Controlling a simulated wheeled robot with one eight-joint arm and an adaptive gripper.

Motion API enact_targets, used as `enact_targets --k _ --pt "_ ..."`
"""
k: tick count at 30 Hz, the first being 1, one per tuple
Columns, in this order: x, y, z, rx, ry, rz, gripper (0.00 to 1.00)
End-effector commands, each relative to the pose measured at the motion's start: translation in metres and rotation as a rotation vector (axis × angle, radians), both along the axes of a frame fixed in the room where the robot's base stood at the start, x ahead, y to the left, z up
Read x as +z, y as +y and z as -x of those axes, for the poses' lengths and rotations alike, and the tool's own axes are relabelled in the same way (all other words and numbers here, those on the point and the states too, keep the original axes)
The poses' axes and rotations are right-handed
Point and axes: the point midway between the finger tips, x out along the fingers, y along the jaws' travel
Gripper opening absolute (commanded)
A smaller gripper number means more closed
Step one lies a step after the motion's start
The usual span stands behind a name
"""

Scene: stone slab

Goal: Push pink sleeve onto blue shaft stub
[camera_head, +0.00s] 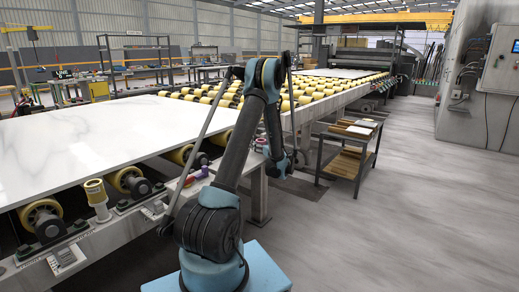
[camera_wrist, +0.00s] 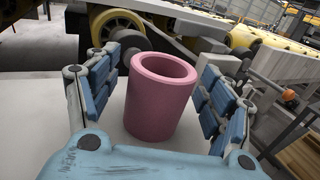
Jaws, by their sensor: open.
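The pink sleeve (camera_wrist: 160,100) is a thick-walled hollow cylinder with its open end up. It stands on a pale flat surface in the wrist view. My gripper (camera_wrist: 167,70) is open, with one blue-padded finger on each side of the sleeve. Gaps show between the pads and the sleeve, so it is not gripped. I cannot clearly make out the blue shaft stub in either view. Small pink and purple parts (camera_head: 197,175) show on the conveyor's side rail, too small to identify.
A yellow roller (camera_wrist: 118,27) and dark shaft parts lie just behind the sleeve. A white stone slab (camera_head: 90,135) covers the near conveyor. A small wooden-shelved cart (camera_head: 350,150) stands to the right. The grey floor beyond is clear.

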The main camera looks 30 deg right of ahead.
Motion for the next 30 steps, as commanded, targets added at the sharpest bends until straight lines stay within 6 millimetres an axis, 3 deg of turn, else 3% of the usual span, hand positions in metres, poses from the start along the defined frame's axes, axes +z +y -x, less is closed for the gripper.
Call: enact_targets --k 3,10,22,30 --pt "0.000 0.000 0.000 0.000 0.000 0.000 0.74" --pt "0.000 0.001 0.000 0.001 0.000 0.000 0.24" --pt "0.004 0.001 0.000 0.001 0.000 0.000 0.24" --pt "0.035 0.001 0.000 0.001 0.000 0.000 0.24"
